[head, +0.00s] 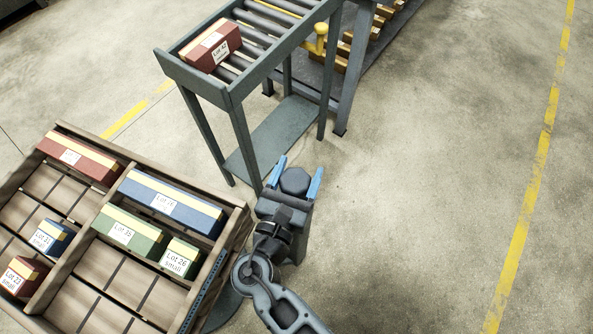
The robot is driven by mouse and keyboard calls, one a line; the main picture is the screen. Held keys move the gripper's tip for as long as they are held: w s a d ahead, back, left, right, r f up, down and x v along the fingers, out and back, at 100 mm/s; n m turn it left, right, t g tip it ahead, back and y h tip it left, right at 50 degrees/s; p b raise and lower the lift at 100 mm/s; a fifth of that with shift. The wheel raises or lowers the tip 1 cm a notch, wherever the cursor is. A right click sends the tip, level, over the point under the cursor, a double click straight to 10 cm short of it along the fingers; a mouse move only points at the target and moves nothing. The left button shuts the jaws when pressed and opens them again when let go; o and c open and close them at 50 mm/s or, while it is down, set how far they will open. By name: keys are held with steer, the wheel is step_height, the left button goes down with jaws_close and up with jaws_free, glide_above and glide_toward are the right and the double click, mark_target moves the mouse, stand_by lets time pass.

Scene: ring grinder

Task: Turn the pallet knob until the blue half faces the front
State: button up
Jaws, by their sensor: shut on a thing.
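The pallet knob (294,181) is a dark grey, many-sided knob seen from above, right of the wooden pallet. My gripper (296,177) has its two blue fingers on either side of the knob and is shut on it. The pallet (84,258) is a wooden, slatted tray at the lower left, sitting at an angle and split by a divider. A blue-grey strip (205,288) with small marks runs along its right edge. I cannot tell which half is the blue one. The stand under the knob is mostly hidden by my gripper.
The pallet holds a long red box (78,160), a long blue box (172,200), green boxes and small boxes. A roller conveyor (232,92) with a red Lot 42 box (211,47) stands behind the knob. The floor at right is clear, with a yellow line (523,215).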

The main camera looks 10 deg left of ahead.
steer(key=shift+s+d+m+g+h+b, duration=0.15)
steer(key=shift+m+g+h, duration=0.3)
steer(key=shift+m+h, duration=0.55)
steer(key=shift+w+d+m+g+h+b, duration=0.15)
steer(key=shift+m+g+h, duration=0.35)
steer(key=shift+h, duration=0.85)
steer(key=shift+s+d+m+g+h+b, duration=0.1)
steer(key=shift+m+g+h+b, duration=0.2)
steer(key=shift+m+h, duration=0.75)
steer(key=o, duration=1)
steer(key=shift+c, duration=0.2)
steer(key=v, duration=0.8)
steer(key=shift+b, duration=0.45)
